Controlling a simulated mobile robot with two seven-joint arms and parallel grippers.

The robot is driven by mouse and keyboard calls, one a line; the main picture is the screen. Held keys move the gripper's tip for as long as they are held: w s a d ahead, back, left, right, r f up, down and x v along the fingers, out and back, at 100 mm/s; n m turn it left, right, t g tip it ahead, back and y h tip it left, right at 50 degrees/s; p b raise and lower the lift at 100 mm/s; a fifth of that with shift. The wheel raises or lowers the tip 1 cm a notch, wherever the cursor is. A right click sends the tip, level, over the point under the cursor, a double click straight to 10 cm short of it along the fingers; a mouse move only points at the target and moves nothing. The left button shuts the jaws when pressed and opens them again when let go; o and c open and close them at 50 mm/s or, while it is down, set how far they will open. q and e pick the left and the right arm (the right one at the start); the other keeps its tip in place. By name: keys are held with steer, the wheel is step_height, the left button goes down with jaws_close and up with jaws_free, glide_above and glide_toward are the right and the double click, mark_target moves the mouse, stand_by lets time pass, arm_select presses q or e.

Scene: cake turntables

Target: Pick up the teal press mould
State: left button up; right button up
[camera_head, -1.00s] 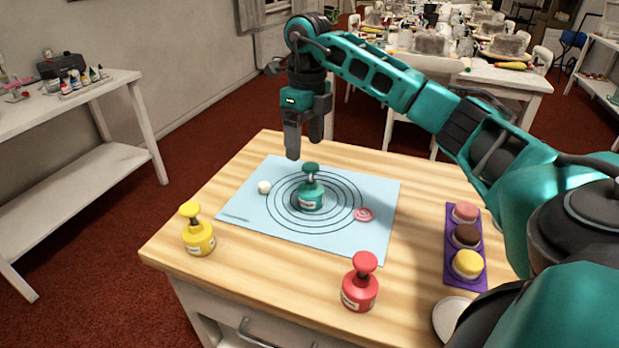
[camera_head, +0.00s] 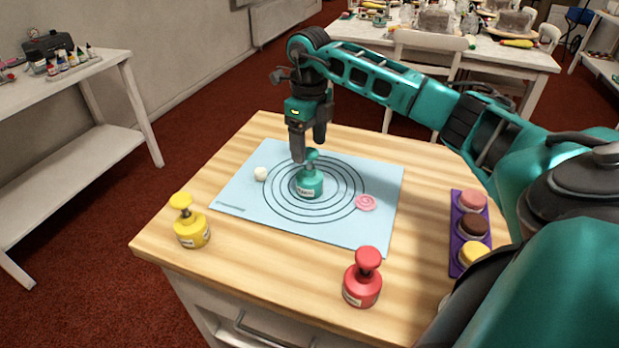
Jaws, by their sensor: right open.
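The teal press mould (camera_head: 310,183) stands upright near the middle of the ringed light blue mat (camera_head: 268,209). My right gripper (camera_head: 309,152) points down at the mould's knob. Its jaws are open; one finger shows to the left of the knob and the other to the right and behind. I cannot tell whether a finger touches the knob. My left gripper is not in view.
A yellow press mould (camera_head: 191,226) stands front left and a red one (camera_head: 362,282) front right. A white ball (camera_head: 261,174) and a pink swirl disc (camera_head: 365,203) lie on the mat. A purple tray (camera_head: 456,262) at right holds three coloured pieces.

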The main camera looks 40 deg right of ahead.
mark_target(309, 151)
step_height(309, 151, down, 5)
steer(key=shift+r, duration=0.15)
jaws_close()
stand_by(0.7)
